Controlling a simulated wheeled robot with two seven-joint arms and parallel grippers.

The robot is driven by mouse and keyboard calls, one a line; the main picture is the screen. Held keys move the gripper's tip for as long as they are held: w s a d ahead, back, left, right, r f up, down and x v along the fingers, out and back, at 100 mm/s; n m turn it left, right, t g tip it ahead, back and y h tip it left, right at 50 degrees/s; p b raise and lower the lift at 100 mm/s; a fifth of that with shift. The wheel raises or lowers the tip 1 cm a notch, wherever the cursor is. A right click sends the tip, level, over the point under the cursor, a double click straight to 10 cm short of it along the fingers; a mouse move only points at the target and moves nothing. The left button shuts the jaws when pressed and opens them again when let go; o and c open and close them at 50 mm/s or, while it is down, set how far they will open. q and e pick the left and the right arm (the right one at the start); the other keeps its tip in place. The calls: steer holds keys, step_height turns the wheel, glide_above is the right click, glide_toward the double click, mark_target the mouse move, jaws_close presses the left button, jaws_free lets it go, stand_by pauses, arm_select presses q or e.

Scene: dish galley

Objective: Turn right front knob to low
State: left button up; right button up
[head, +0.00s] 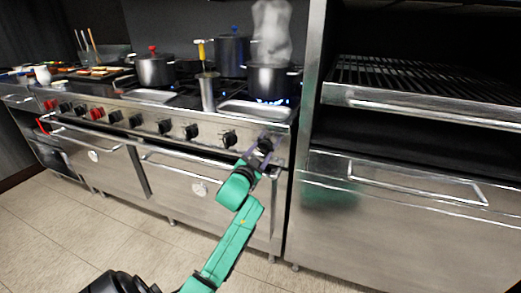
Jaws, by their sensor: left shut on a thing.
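My left gripper (262,146), on a green arm, is at the right end of this row and is shut on the right front knob. The gripper hides most of that knob, so its pointer setting cannot be read. A steaming pot (267,84) stands on the right front burner, with blue flames (271,101) under it. My right gripper is not in view.
A neighbouring black knob (229,138) sits just left of my gripper. Oven door handles (190,167) jut out below the panel. A steel unit with a rack (420,80) stands close on the right. The tiled floor (120,225) in front is clear.

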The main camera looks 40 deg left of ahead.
arm_select(q)
steer(key=shift+m+p, duration=0.3)
steer(key=shift+m, duration=1.9)
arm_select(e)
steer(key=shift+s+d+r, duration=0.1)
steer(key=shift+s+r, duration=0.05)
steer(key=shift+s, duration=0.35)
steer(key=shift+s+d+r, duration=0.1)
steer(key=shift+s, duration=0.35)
arm_select(q)
steer(key=o, duration=1.4)
steer(key=shift+c, duration=0.2)
steer(key=shift+s, duration=0.1)
steer(key=v, duration=1.4)
steer(key=shift+s+p, duration=0.2)
steer(key=shift+p, duration=0.15)
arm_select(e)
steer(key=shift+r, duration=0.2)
